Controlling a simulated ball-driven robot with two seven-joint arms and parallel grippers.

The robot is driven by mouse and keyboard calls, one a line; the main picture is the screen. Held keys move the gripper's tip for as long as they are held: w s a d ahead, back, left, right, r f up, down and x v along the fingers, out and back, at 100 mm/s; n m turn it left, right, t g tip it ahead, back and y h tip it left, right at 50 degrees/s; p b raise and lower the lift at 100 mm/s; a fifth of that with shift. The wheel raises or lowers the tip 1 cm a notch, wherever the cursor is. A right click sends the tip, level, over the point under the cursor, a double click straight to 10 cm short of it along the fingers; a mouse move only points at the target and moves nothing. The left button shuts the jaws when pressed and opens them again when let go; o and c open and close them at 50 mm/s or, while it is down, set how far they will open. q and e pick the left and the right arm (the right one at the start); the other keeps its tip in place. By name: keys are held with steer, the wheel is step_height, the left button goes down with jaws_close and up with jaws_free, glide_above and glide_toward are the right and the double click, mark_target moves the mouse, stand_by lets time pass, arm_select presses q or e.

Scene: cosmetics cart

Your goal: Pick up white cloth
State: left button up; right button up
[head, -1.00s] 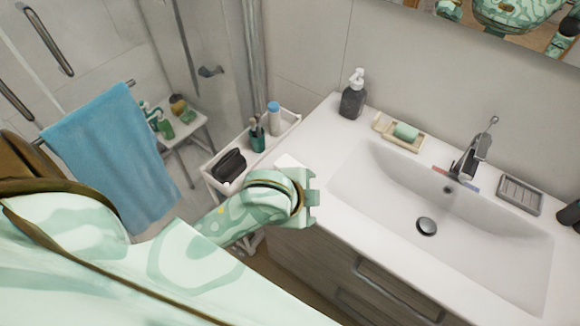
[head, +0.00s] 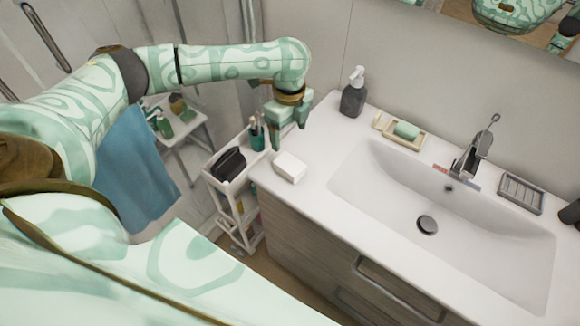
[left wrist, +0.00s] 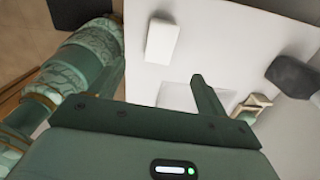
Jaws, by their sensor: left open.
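The white cloth (head: 289,167) is a small, block-like white piece lying flat on the left end of the white countertop. In the left wrist view the white cloth (left wrist: 162,41) lies beyond the jaws, near the top, with bare counter around it. My left gripper (head: 289,136) points down above the counter's left end, just behind the cloth in the head view. It is open, with nothing between its fingers, and apart from the cloth. My right gripper is not in view.
A dark soap dispenser (head: 353,93) stands right of my left gripper, with a soap dish (head: 405,133) beside it. A sink (head: 470,225) fills the right side. A narrow white cart (head: 213,183) with a black pouch and cups stands left. The counter's front-left corner is clear.

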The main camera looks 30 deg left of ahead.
mark_target(290, 164)
arm_select(q)
step_height(290, 164, down, 9)
steer(key=shift+r+b, duration=0.15)
steer(key=shift+b, duration=0.95)
step_height(290, 164, down, 5)
steer(key=shift+b, duration=0.85)
steer(key=shift+r, duration=0.1)
steer(key=shift+c, duration=0.6)
steer(key=c, duration=0.9)
